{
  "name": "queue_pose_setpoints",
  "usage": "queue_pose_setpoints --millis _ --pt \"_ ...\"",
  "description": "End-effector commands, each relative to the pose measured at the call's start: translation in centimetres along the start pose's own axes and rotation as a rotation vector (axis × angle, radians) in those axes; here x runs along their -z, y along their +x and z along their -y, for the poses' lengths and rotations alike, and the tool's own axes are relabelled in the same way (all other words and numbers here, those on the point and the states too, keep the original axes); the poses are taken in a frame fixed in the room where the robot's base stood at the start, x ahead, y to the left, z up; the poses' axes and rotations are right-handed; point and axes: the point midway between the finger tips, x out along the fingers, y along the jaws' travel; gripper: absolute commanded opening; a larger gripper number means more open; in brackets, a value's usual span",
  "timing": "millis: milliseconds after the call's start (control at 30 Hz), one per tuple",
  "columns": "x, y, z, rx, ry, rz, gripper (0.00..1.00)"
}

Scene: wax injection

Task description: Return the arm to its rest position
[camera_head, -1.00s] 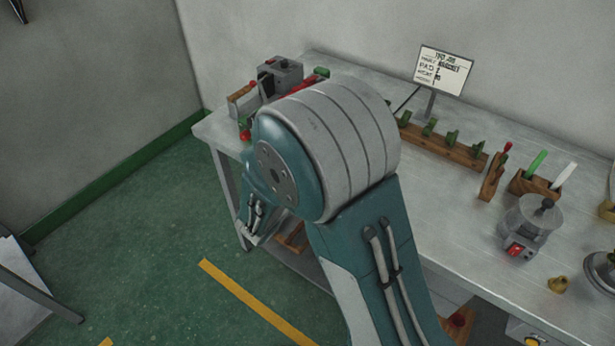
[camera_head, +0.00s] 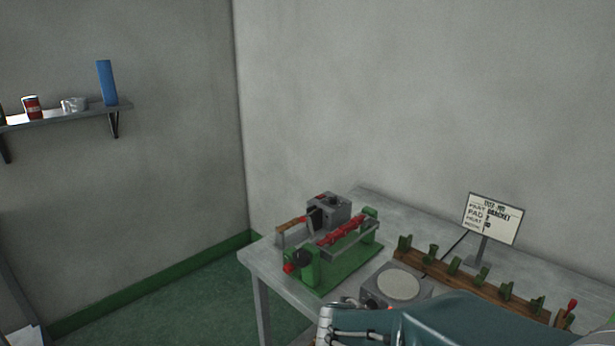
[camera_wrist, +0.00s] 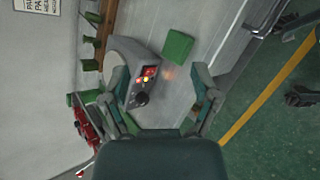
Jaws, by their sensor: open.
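My gripper (camera_wrist: 163,88) shows in the wrist view with its two teal fingers spread apart and nothing held between them. Beyond the fingers is a grey device (camera_wrist: 116,58) with red and yellow buttons and a black knob. A green block (camera_wrist: 178,46) lies on the metal bench beside it. In the head view, my teal arm link crosses the bottom right, low in front of the bench. My fingertips cannot be made out there.
The bench (camera_head: 262,262) stands against the wall. It holds a green machine with a red part (camera_head: 345,262), a round-topped grey device (camera_head: 398,284), a wooden rack (camera_head: 470,284) with green pegs and a sign (camera_head: 493,218). A wall shelf (camera_head: 70,116) is at left.

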Motion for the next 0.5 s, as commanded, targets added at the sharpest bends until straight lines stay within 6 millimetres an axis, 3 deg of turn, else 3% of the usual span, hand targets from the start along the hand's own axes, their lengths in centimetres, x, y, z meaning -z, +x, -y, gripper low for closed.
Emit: queue_pose_setpoints --millis 33,200,500 --pt "-1.5 -0.5 0.2 0.046 0.082 -0.009 0.79" --pt "-5.0 -2.2 1.9 0.209 0.335 -0.059 0.79" --pt "-8.7 -6.6 4.5 0.463 0.771 -0.214 0.79"
